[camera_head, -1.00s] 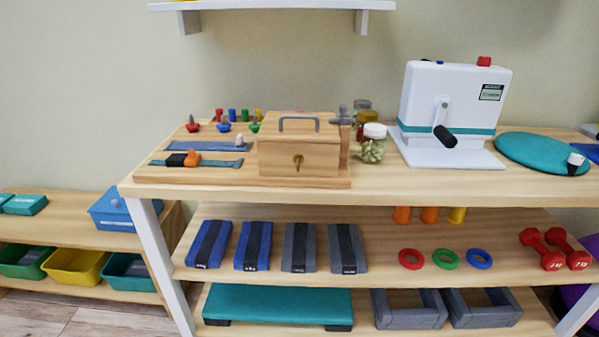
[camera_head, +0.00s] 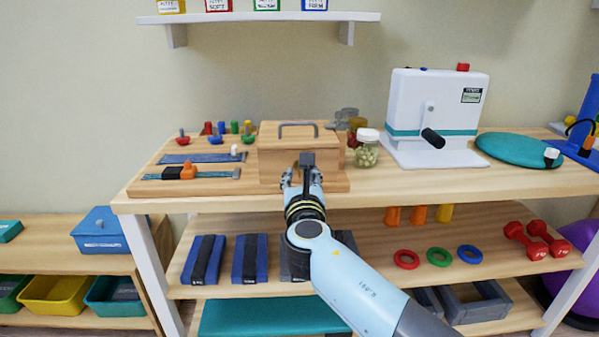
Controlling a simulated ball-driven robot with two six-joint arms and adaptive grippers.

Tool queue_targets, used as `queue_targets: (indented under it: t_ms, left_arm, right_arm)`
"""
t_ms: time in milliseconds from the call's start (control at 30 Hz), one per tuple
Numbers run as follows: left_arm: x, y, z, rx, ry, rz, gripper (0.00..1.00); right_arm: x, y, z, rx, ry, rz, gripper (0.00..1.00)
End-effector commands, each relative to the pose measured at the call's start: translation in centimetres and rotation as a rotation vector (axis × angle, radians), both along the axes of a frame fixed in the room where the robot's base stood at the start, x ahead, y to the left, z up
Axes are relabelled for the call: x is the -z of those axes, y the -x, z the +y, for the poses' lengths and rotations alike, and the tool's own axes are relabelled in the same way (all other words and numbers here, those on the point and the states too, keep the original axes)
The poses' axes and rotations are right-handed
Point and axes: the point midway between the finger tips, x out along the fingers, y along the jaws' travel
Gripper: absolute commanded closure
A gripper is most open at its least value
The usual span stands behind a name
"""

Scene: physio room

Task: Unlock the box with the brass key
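The wooden box (camera_head: 273,163) with a grey handle on its lid stands on a wooden board at the middle of the top shelf. Its lid looks closed. My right arm reaches up from the lower right, and my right gripper (camera_head: 303,178) is in front of the box's front face, right of its middle. The gripper and wrist cover the place of the brass key and lock, so the key is hidden. I cannot tell whether the fingers are open or shut, or touch the key. My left gripper is not in view.
A glass jar (camera_head: 367,150) with a white lid stands right of the box. A white crank machine (camera_head: 436,117) and a teal disc (camera_head: 518,149) are further right. Straps and coloured pegs lie on the board (camera_head: 163,186) at the left. The shelf's front strip is clear.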

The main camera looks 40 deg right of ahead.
Motion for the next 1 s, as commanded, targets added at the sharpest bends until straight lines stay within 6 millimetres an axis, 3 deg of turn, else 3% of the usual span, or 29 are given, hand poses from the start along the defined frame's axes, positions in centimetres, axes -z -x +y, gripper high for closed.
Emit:
queue_targets:
  t_ms: [200, 467, 700, 1000]
  left_arm:
    - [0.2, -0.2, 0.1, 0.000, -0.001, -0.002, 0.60]
    - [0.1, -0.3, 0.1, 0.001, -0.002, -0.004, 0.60]
    - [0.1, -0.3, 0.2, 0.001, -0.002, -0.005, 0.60]
    - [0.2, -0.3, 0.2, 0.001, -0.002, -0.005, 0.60]
  right_arm:
    - [0.1, -1.7, -1.1, 0.000, -0.001, 0.001, 0.72]
    - [0.1, -1.9, -1.2, 0.000, -0.001, 0.000, 0.72]
    - [0.1, -1.9, -1.2, 0.000, -0.001, 0.000, 1.00]
    - [0.1, -1.9, -1.2, 0.000, -0.003, -0.001, 1.00]
